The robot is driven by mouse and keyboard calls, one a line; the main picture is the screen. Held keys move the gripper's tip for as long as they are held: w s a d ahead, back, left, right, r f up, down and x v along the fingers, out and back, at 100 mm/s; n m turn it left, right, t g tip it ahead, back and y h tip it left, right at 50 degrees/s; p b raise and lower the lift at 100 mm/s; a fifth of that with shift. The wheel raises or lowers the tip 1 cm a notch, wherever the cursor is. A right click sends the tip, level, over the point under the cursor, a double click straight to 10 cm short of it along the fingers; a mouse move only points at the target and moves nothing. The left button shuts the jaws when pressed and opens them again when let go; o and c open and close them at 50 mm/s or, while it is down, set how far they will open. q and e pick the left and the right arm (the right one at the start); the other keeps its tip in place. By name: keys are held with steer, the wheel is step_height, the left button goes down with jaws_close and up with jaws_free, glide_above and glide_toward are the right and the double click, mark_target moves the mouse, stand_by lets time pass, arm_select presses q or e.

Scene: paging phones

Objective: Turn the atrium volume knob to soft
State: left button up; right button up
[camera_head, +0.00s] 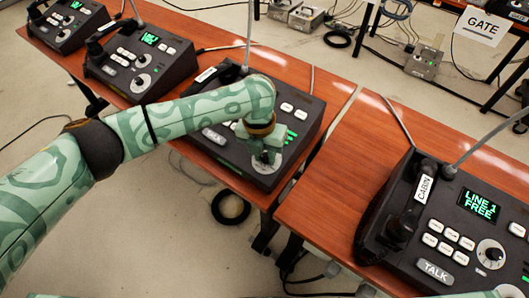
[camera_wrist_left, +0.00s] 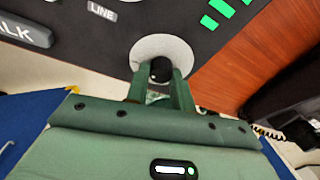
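A dark paging phone (camera_head: 300,103) sits near the right end of the middle table. Its white label (camera_head: 205,75) is too small to read. My left gripper (camera_head: 265,155) points down at this phone's volume knob. In the left wrist view the black knob (camera_wrist_left: 160,70) stands on a pale round dial (camera_wrist_left: 150,45). The two green fingers (camera_wrist_left: 161,85) lie close on either side of the knob and appear to grip it. The knob's pointer and the scale marks are hidden by the fingers. My right gripper is not in view.
To the right, a phone labelled CABIN (camera_head: 424,190) shows LINE 1 FREE, with its own knob (camera_head: 490,253). Two more phones (camera_head: 140,60) (camera_head: 65,22) stand at the upper left. A gap separates the two tables. A GATE sign (camera_head: 482,26) hangs at the back.

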arm_select(q)
steer(key=shift+c, duration=0.7)
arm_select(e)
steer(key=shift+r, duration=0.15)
arm_select(q)
steer(key=shift+r+n+p, duration=0.2)
steer(key=shift+n+p, duration=0.9)
steer(key=shift+p, duration=0.15)
steer(key=n+h+p, duration=0.1)
steer(key=n+p, duration=0.2)
steer(key=n, duration=0.1)
steer(key=shift+h, duration=0.3)
steer(key=n+p, duration=0.1)
steer(key=n, duration=0.1)
steer(key=n+p, duration=0.2)
steer(key=n, duration=0.1)
steer(key=shift+s+t+h, duration=0.1)
steer(key=shift+t+h, duration=0.2)
steer(key=shift+h, duration=0.1)
steer(key=shift+f+n+t+h+p, duration=0.1)
steer(key=shift+n+t+h+p, duration=0.1)
steer(key=shift+n+p, duration=0.7)
steer(key=shift+f+n+t+h+p, duration=0.15)
steer(key=shift+n+p, duration=0.35)
steer(key=shift+n, duration=0.8)
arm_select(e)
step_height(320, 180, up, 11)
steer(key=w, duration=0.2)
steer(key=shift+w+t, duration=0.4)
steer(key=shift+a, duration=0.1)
